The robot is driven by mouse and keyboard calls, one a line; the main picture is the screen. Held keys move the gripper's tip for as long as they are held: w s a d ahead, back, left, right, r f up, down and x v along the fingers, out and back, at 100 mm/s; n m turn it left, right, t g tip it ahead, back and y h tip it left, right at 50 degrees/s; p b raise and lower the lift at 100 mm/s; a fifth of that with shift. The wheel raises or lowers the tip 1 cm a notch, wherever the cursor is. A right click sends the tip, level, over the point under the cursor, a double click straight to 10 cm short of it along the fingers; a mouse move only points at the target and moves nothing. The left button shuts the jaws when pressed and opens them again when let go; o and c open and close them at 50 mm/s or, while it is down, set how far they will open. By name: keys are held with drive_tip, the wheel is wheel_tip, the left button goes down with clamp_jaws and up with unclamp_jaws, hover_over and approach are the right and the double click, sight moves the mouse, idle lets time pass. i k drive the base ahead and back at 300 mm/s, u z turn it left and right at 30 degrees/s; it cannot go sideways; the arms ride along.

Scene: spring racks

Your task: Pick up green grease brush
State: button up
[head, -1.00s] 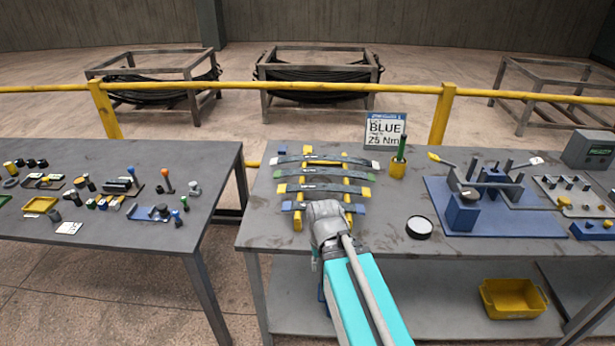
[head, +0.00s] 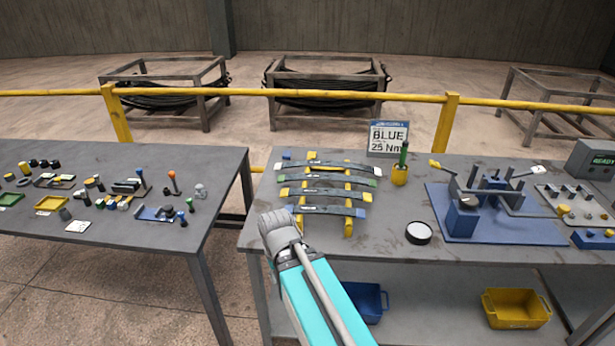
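The green grease brush (head: 404,154) stands upright in a small yellow cup (head: 399,175) on the right-hand table, in front of the sign's right edge. Only its green upper part shows; its lower end is hidden in the cup.
Several leaf springs (head: 326,183) lie on a yellow rack (head: 349,228) between my gripper and the cup. A sign (head: 388,139) stands behind the cup. A round black-rimmed tin (head: 418,233) and a blue fixture plate (head: 438,198) are to the right. The left table (head: 130,219) holds small parts.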

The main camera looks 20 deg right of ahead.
sight(405, 145)
drive_tip(key=k, duration=0.9)
drive_tip(key=z, duration=0.5)
drive_tip(key=i, duration=1)
